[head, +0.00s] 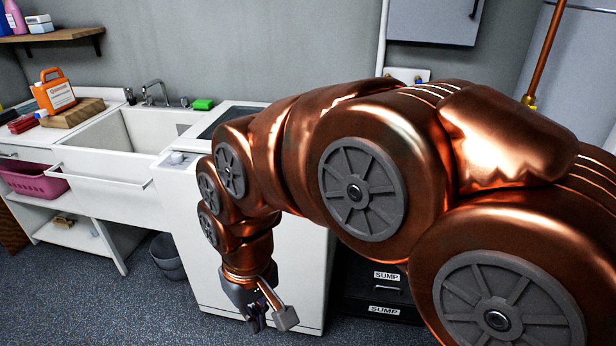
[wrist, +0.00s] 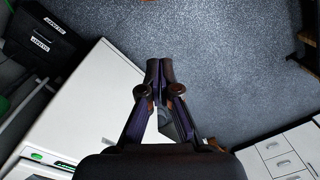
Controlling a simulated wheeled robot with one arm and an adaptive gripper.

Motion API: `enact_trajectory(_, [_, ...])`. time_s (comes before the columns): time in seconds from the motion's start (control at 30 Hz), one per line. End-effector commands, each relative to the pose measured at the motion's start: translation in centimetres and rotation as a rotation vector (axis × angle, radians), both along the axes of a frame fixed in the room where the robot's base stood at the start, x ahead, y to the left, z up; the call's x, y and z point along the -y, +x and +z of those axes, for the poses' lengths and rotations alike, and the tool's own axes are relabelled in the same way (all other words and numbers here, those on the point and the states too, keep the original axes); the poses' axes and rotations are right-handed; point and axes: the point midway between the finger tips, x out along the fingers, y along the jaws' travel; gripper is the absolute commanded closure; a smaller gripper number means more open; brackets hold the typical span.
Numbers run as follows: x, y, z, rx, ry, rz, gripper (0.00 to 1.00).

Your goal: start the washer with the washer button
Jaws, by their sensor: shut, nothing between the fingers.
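The washer (head: 205,255) is a white appliance right of the sink, partly hidden behind my arm. Its front panel has a pale round knob or button (head: 177,157) near the upper left. I cannot tell for certain whether this is the washer button. In the wrist view the white washer body (wrist: 85,110) fills the left side, with small green lights (wrist: 38,156) at its lower left edge. My gripper (head: 262,322) hangs low in front of the washer, pointing down, below the panel. Its fingers (wrist: 160,68) are shut and empty, over the floor in the wrist view.
A white sink (head: 140,125) with a faucet stands left of the washer. A pink basket (head: 33,182) sits on the shelf below, and a grey bin (head: 168,256) stands on the floor. Black boxes marked SUMP (head: 384,292) are to the right. Blue-grey floor (head: 110,310) is open in front.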

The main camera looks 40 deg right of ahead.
Motion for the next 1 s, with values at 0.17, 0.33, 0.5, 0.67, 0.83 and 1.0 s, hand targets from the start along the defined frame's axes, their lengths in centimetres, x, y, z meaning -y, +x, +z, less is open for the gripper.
enact_trajectory(0.17, [2.5, 9.7, 1.4, 0.161, 0.059, -0.123, 1.00])
enact_trajectory(0.33, [7.0, 18.1, 3.1, 0.314, 0.109, -0.272, 1.00])
enact_trajectory(0.5, [13.8, 24.8, 4.3, 0.454, 0.144, -0.445, 1.00])
enact_trajectory(0.67, [21.8, 29.1, 5.2, 0.578, 0.158, -0.616, 1.00])
enact_trajectory(0.83, [31.0, 31.2, 5.4, 0.690, 0.151, -0.794, 1.00])
enact_trajectory(1.0, [38.6, 31.4, 5.2, 0.775, 0.130, -0.935, 1.00])
